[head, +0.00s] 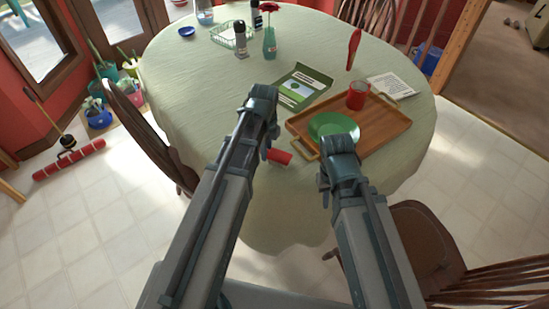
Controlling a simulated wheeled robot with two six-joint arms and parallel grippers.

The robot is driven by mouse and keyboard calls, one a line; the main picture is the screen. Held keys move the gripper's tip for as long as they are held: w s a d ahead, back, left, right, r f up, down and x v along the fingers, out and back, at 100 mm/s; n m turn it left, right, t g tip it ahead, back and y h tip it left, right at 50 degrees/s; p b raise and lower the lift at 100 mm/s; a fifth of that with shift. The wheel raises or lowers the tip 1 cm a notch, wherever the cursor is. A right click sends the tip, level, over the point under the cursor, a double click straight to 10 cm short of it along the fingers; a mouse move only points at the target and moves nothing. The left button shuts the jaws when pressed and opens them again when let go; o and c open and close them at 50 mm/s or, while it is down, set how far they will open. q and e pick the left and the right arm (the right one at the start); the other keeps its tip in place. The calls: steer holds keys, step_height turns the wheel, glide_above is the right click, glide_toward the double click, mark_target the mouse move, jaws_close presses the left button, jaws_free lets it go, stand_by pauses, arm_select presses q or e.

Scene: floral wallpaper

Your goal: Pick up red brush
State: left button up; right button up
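A long slim red thing, perhaps the brush (354,49), is at the far right part of the table, narrow end down. A short red piece (279,156) shows at the table's near edge beside my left gripper (266,140), which partly hides it; I cannot tell whether they touch. My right gripper (323,182) is over the table's near edge, just in front of the tray. The fingers of both grippers are too small and hidden to show their opening.
A wooden tray (385,136) holds a green plate (329,124) and a red mug (358,97). A green booklet (300,90) lies behind it. A teal vase (270,45) and dark-topped shakers stand farther back. Chairs (427,240) flank the table; its left part is clear.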

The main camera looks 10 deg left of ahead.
arm_select(q)
jaws_close()
steer(key=shift+r, duration=0.1)
step_height(320, 180, up, 10)
steer(key=p, duration=1)
steer(key=shift+c, duration=0.5)
jaws_free()
jaws_close()
steer(key=shift+w, duration=0.1)
